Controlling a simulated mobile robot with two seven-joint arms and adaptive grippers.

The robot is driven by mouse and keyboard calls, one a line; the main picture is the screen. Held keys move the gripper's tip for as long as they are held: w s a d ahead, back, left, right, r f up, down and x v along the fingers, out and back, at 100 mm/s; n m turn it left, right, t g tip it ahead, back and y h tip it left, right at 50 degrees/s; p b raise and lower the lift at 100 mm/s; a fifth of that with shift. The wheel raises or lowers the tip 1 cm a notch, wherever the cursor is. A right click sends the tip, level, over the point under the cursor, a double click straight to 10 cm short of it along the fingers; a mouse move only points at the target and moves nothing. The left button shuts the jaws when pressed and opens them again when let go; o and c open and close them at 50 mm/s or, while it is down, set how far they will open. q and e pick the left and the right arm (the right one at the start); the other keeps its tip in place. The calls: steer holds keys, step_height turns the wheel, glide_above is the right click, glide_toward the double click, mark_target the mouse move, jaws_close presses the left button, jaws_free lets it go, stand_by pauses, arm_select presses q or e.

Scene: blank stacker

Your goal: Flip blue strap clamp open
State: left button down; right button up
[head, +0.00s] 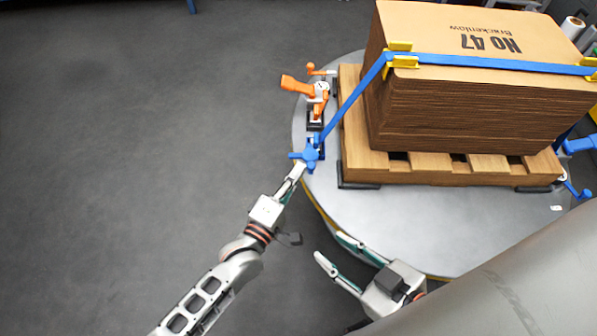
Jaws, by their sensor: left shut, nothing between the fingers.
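The blue strap clamp (311,153) sits on the left edge of the round grey turntable. A blue strap (350,103) runs from it up to the stack of brown sheets (480,108). A blue handle sticks out to the left of the clamp. My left gripper (300,168) is shut and empty, its fingertips right at the clamp's lower side; I cannot tell whether they touch it. My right gripper (332,248) is open and empty at the turntable's front edge, well below the clamp.
An orange toggle clamp (318,92) stands just behind the blue clamp. The stack rests on a wooden pallet (430,176) on the turntable (440,225). Yellow corner guards (400,60) sit under the strap. The floor to the left is clear.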

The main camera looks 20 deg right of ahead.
arm_select(q)
steer(key=shift+s+d+f+g, duration=0.1)
steer(key=shift+s+d+g, duration=0.2)
steer(key=shift+s+d, duration=0.85)
arm_select(e)
steer(key=shift+s+f, duration=0.1)
steer(key=shift+s, duration=0.05)
steer(key=shift+w+d+r, duration=0.1)
steer(key=shift+w+r, duration=0.15)
arm_select(q)
step_height(320, 180, up, 10)
steer(key=w+a, duration=0.2)
arm_select(e)
steer(key=shift+s+d, duration=0.15)
arm_select(q)
steer(key=shift+w+a, duration=0.1)
